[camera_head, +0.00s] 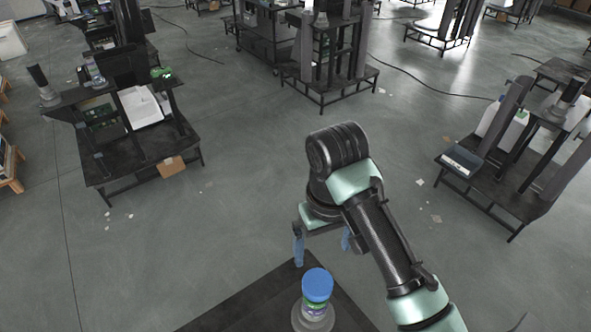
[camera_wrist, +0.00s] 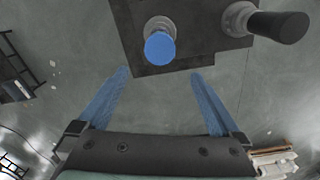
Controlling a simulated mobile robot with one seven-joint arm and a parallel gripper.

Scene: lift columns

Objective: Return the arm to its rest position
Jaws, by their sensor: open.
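My gripper (camera_head: 321,240) hangs at the end of my black and mint-green arm (camera_head: 375,235) in the head view. Its two blue fingers are spread apart with nothing between them. In the wrist view my gripper (camera_wrist: 162,80) also shows open and empty. A bottle with a blue cap (camera_head: 317,284) stands upright in a grey holder on a dark platform (camera_head: 250,302) in front of me. In the wrist view the blue cap (camera_wrist: 160,48) lies beyond the fingertips, apart from them.
A dark workstation (camera_head: 140,150) stands at the left, others at the back (camera_head: 320,75) and right (camera_head: 515,170). A black-handled object (camera_wrist: 278,25) stands on the platform's right in the wrist view. Cables cross the floor at the back. Open floor surrounds my arm.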

